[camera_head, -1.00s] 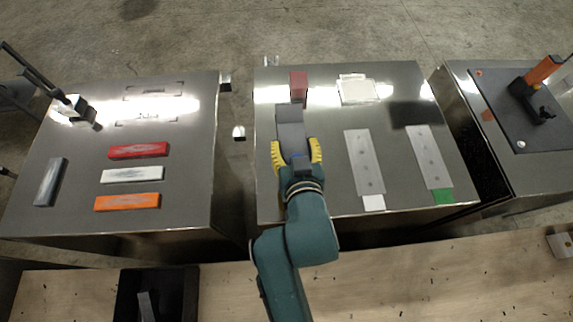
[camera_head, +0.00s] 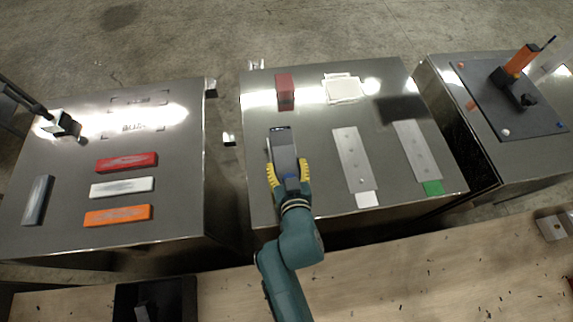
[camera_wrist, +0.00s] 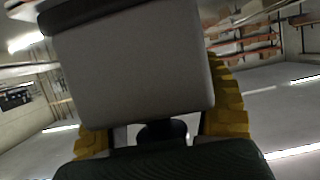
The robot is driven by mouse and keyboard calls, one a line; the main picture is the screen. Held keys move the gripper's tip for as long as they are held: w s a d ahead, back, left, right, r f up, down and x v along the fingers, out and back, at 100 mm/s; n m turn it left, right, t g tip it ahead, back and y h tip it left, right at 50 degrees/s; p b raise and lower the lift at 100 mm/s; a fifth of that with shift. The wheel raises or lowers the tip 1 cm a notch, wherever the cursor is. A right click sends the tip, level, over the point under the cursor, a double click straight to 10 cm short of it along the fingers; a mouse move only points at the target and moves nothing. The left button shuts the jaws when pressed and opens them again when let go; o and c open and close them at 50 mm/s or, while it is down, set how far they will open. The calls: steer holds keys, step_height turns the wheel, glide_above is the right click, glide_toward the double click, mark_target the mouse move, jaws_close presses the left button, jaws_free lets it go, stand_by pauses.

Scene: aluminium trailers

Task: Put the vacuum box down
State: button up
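The vacuum box, a grey box with a dark far end (camera_head: 282,148), is over the near left part of the middle metal table (camera_head: 318,195). My gripper (camera_head: 288,174) has its yellow fingers on either side of the box's near end and is shut on it. In the wrist view the box (camera_wrist: 135,65) fills the upper middle between the yellow fingers (camera_wrist: 160,125). I cannot tell whether the box touches the table top; its underside is hidden.
A red block (camera_head: 285,90) stands beyond the box. A white square piece (camera_head: 344,88) and two light plates (camera_head: 355,160) (camera_head: 415,148) lie to the right. The left table holds red, white and orange bars (camera_head: 118,215). The right table carries a dark board (camera_head: 515,110) with an orange-handled tool (camera_head: 520,62).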

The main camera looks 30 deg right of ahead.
steer(key=o, duration=0.5)
steer(key=shift+c, duration=0.2)
